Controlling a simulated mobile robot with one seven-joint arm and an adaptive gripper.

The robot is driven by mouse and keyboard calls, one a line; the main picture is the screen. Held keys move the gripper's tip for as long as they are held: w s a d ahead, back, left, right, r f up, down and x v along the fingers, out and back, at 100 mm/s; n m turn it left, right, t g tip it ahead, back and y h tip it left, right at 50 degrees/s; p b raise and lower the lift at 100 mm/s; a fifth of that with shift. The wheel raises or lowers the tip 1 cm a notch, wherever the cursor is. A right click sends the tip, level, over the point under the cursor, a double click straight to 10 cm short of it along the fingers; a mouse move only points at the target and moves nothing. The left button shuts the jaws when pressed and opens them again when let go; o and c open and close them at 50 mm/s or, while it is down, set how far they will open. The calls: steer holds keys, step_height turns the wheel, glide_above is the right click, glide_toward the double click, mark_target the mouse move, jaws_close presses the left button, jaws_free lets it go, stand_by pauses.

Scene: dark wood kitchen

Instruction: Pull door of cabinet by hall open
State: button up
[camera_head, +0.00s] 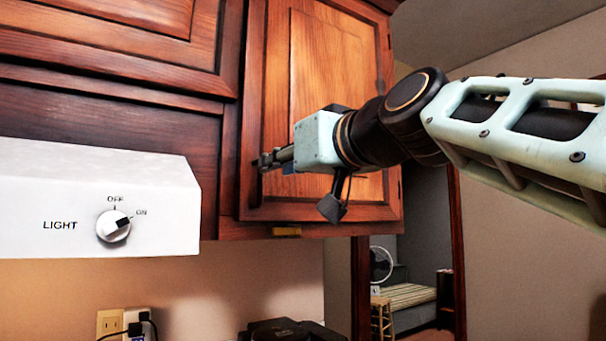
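The cabinet door (333,62) is a reddish-brown wooden upper door with a lighter raised panel, right of centre in the head view. A doorway to another room shows below and right of it. The door looks shut or nearly so; I cannot tell if there is a small gap at its left edge. My gripper (268,161) reaches in from the right across the door's front, with its fingertips at the lower part of the door's left edge. I cannot tell whether the fingers touch or grip anything.
A white range hood (85,195) with a light knob (113,226) juts out at the left, near the fingertips. More wooden cabinets (120,40) are above it. A wall outlet (110,322) with plugs and a dark appliance (285,331) are below. A beige wall is at the right.

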steer(key=p, duration=0.2)
glide_above(260, 203)
steer(key=shift+w+a+f, duration=0.1)
steer(key=shift+w, duration=0.2)
steer(key=shift+c, duration=0.5)
jaws_close()
